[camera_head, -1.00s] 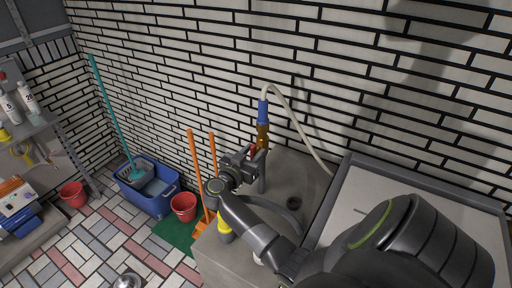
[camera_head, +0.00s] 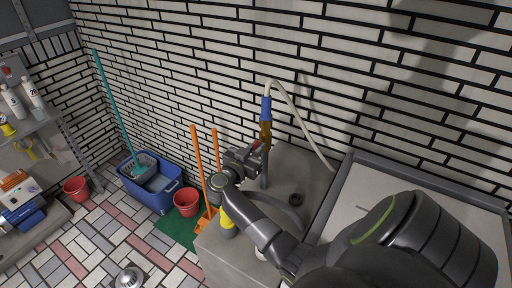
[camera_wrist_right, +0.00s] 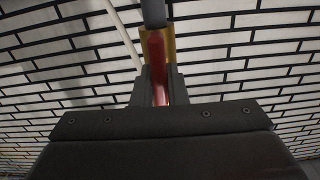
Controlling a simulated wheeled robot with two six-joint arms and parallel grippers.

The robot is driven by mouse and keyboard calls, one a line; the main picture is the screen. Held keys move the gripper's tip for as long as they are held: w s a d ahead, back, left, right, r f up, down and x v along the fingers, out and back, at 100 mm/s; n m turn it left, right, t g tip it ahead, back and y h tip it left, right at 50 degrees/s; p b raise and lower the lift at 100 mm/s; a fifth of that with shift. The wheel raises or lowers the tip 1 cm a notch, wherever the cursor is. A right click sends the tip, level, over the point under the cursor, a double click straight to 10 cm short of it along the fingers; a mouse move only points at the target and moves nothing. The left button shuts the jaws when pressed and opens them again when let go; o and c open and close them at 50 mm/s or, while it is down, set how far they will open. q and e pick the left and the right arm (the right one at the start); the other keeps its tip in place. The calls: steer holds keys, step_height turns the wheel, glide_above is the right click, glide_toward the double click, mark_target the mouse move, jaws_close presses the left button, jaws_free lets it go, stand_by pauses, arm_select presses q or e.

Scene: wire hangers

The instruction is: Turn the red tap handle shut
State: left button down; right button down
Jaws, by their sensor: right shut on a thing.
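The red tap handle (camera_wrist_right: 158,75) lies between the fingers of my right gripper (camera_wrist_right: 157,85) in the right wrist view. In the head view only a small red bit of the handle (camera_head: 256,145) shows above the right gripper (camera_head: 254,158). The right gripper is shut on the handle. The brass tap (camera_head: 265,133) is behind it, with a blue connector (camera_head: 266,108) and a pale hose rising above. The brass also shows behind the handle in the wrist view (camera_wrist_right: 170,42). My left gripper is not in view.
A grey sink block (camera_head: 228,252) stands under the tap. Orange-handled tools (camera_head: 199,160), a blue mop bucket (camera_head: 160,201) and a red bucket (camera_head: 187,203) stand to the left. A white brick wall is close behind the tap.

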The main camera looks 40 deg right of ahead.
steer(key=m+p, duration=0.1)
steer(key=m, duration=0.2)
steer(key=shift+s+m, duration=0.15)
steer(key=shift+m, duration=0.15)
steer(key=shift+s+d+f+m, duration=0.1)
steer(key=shift+m, duration=0.8)
steer(key=m, duration=0.2)
steer(key=shift+s+f+m, duration=0.1)
steer(key=shift+f+m, duration=0.05)
steer(key=shift+m, duration=0.15)
steer(key=m+b, duration=0.1)
steer(key=m, duration=0.2)
steer(key=m+b, duration=0.1)
steer(key=m, duration=0.2)
steer(key=m+b, duration=0.1)
steer(key=m, duration=0.2)
steer(key=shift+s+f+b, duration=0.15)
steer(key=shift+f+b, duration=0.2)
steer(key=shift+b, duration=0.05)
steer(key=shift+m, duration=0.4)
steer(key=c, duration=1.4)
jaws_free()
steer(key=shift+c, duration=0.2)
